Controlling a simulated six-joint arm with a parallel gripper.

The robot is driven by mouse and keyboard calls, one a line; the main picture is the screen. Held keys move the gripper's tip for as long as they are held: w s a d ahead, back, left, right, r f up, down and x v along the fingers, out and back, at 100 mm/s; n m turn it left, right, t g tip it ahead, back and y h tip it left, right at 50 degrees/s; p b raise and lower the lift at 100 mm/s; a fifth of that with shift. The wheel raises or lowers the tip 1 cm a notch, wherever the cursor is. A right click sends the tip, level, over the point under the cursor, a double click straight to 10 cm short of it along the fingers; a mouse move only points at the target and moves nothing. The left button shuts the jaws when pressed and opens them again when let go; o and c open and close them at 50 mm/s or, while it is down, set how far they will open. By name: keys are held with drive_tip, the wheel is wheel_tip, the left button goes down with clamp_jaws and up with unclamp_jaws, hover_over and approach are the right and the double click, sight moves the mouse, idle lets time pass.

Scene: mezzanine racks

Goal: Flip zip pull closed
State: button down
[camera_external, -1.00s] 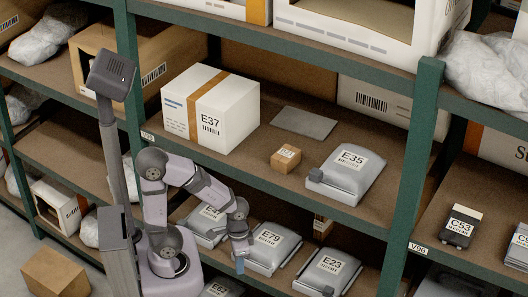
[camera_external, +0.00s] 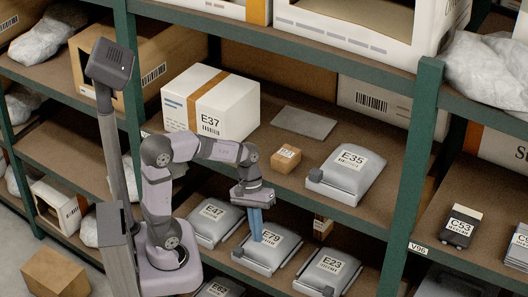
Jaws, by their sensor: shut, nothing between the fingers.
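My gripper (camera_external: 257,238) points down in front of or over the grey pouch labelled E79 (camera_external: 282,248) on the lower shelf. Its blue fingers are together and empty, and they cover part of the label's left side. I cannot tell whether they touch the pouch. A small grey block (camera_external: 238,253), possibly the zip pull, shows at the pouch's front left corner. Similar grey pouches are E47 (camera_external: 228,222) to the left, E23 (camera_external: 345,279) to the right and E35 (camera_external: 362,182) on the shelf above. The zip's state is too small to make out.
The upper shelf edge (camera_external: 340,215) runs close beside my gripper. A white box labelled E37 (camera_external: 238,110), a small brown carton (camera_external: 286,160) and a flat grey sheet (camera_external: 304,123) sit on that shelf. A green post (camera_external: 411,180) stands to the right.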

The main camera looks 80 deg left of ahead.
drive_tip(key=w+a+r+n+t+h, duration=0.1)
drive_tip(key=w+a+r+n, duration=0.1)
drive_tip(key=r, duration=0.3)
drive_tip(key=w+a+r+n+t+h, duration=0.1)
drive_tip(key=w+r+n, duration=0.1)
drive_tip(key=r+n, duration=0.2)
drive_tip(key=w+a+r+n+t+h, duration=0.1)
drive_tip(key=w+a+r+n+t, duration=0.1)
drive_tip(key=r, duration=0.4)
drive_tip(key=shift+w+a+n+p, duration=0.35)
drive_tip(key=shift+n, duration=0.55)
drive_tip(key=n+t+h, duration=0.2)
drive_tip(key=n+t, duration=0.2)
drive_tip(key=n, duration=0.3)
approach(316, 175)
drive_tip(key=s+a+r, duration=0.1)
drive_tip(key=s+a, duration=0.2)
drive_tip(key=a, duration=0.2)
drive_tip(key=shift+s+a+b, duration=0.1)
drive_tip(key=shift+s+b, duration=0.05)
drive_tip(key=shift+b, duration=0.2)
drive_tip(key=p+x, duration=0.2)
drive_tip(key=x, duration=0.8)
